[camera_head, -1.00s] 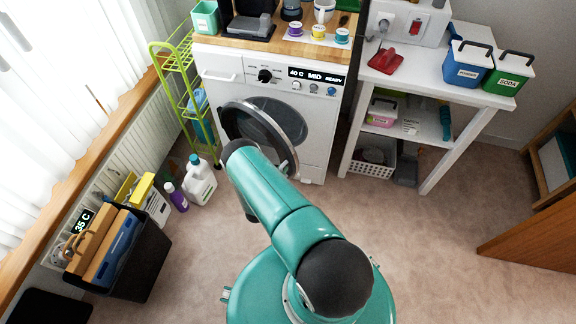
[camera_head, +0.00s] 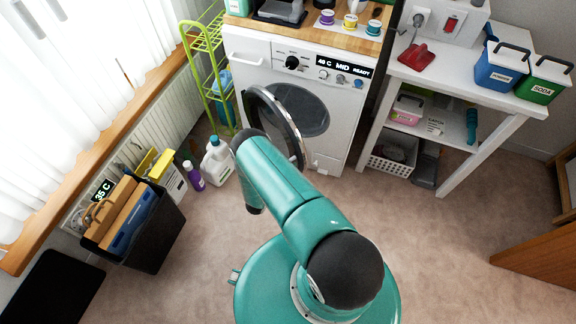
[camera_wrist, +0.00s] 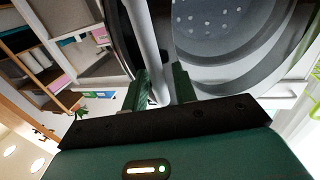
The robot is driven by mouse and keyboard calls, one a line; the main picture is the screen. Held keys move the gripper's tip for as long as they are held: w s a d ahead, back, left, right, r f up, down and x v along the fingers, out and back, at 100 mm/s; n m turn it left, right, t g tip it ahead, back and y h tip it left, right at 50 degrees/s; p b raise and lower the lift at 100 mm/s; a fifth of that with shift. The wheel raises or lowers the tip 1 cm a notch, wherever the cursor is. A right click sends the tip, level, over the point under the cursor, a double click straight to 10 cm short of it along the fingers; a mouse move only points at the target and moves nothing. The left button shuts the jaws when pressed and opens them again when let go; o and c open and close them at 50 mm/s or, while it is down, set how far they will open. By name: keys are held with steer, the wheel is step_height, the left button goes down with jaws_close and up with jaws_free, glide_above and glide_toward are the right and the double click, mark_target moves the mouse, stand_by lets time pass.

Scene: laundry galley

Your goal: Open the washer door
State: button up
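The white washer (camera_head: 251,78) stands at the back in the head view. Its round door (camera_head: 292,130) is swung out from the front and seen nearly edge-on, with the dark drum opening (camera_head: 312,115) showing behind it. In the wrist view the door's grey rim (camera_wrist: 145,45) runs down between the two green fingers of my gripper (camera_wrist: 162,90). The fingers are apart, with a narrow gap between the rim and the right finger. The perforated drum (camera_wrist: 215,22) shows at the top right. In the head view my arm hides the fingers.
A green wire rack (camera_head: 207,70) stands left of the washer. A white bottle (camera_head: 216,160) and purple bottle (camera_head: 193,176) are on the floor nearby. A black bin (camera_head: 158,235) is at left. A white table (camera_head: 450,92) stands at right. The carpet at right is clear.

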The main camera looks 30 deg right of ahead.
steer(key=shift+a, duration=0.1)
steer(key=v, duration=1.3)
steer(key=shift+s+a, duration=0.2)
steer(key=shift+a, duration=0.1)
